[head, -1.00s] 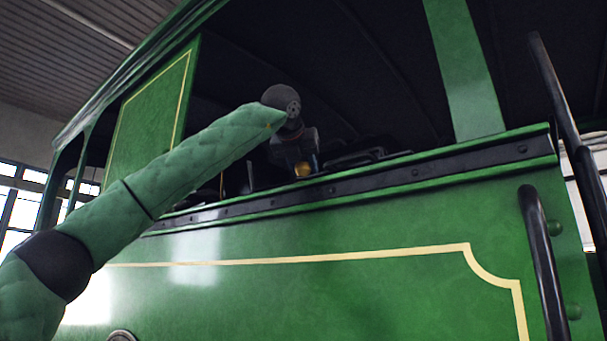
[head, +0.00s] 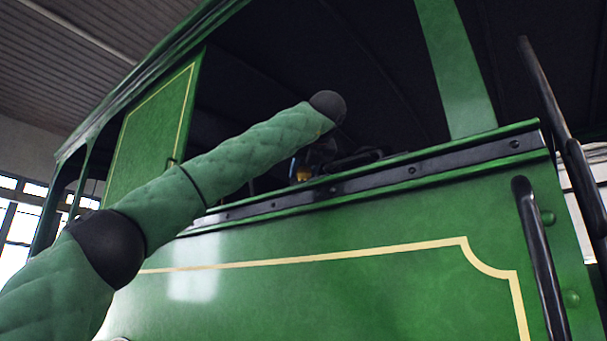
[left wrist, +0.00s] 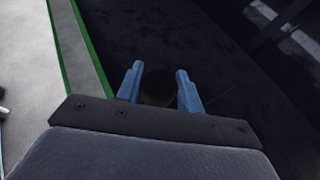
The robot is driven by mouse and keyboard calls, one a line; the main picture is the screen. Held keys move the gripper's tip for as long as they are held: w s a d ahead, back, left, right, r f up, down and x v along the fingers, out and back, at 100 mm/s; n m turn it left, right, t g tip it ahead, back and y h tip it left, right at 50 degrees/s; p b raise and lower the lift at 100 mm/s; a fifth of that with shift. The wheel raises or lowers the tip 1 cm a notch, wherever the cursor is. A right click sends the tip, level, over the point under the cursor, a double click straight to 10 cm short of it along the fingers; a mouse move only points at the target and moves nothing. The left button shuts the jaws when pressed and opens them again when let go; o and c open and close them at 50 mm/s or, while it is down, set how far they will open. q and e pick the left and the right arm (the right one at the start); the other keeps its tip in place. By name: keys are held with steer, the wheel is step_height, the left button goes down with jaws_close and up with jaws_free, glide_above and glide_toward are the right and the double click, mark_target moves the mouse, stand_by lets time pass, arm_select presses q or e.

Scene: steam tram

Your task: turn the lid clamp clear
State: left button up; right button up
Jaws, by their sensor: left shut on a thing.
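In the left wrist view my left gripper (left wrist: 160,86) has its two blue fingers on either side of a dark, rounded, brownish piece (left wrist: 157,90), and is shut on it. I cannot tell for certain whether this piece is the lid clamp. In the head view my left arm reaches through the side opening of the green tram. Its gripper is a dim dark shape (head: 318,156) below the wrist, with its fingers hard to make out. A small brass-coloured piece (head: 302,174) shows close under it, just above the sill. My right gripper is in neither view.
Black handrails (head: 540,255) are at the right. A green post (head: 455,70) bounds the opening. Dark flat fittings (head: 357,158) lie behind the sill.

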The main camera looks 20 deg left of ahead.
arm_select(q)
steer(key=shift+n+g+y, duration=1)
steer(key=shift+n+y, duration=0.1)
steer(key=shift+n, duration=0.1)
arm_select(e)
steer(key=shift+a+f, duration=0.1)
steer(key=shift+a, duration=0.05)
arm_select(q)
steer(key=o, duration=1)
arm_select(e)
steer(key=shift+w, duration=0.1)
arm_select(q)
steer(key=shift+s+d, duration=0.1)
steer(key=shift+d, duration=0.05)
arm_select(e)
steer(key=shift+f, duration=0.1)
